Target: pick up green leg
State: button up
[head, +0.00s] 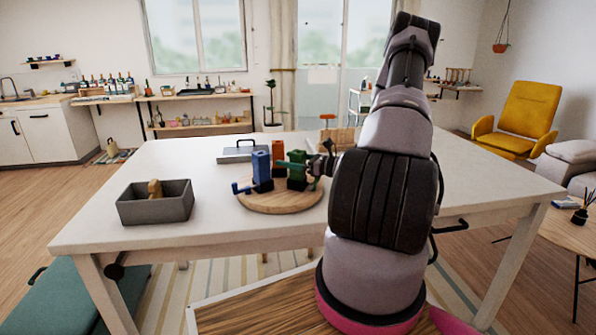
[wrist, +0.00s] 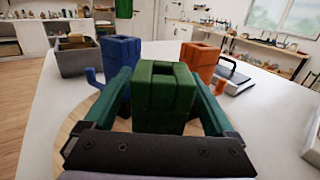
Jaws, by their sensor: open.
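The green leg (wrist: 165,98), a blocky green piece with a square opening on top, stands upright on a round wooden board (head: 283,204). It also shows in the head view (head: 297,172), partly covered by my gripper. My gripper (wrist: 161,78) is open, with one teal finger on each side of the green leg. I cannot tell whether either finger touches it. In the head view my gripper (head: 312,166) reaches in from the right, low over the board.
A blue piece (head: 262,168) with a side hook and an orange piece (head: 278,151) stand close by on the board. A grey bin (head: 155,211) holding a wooden item (head: 154,189) is left. A grey lid-like object (head: 238,155) with a black handle lies behind. The white table's (head: 90,232) front left is clear.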

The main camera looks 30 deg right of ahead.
grip_shut()
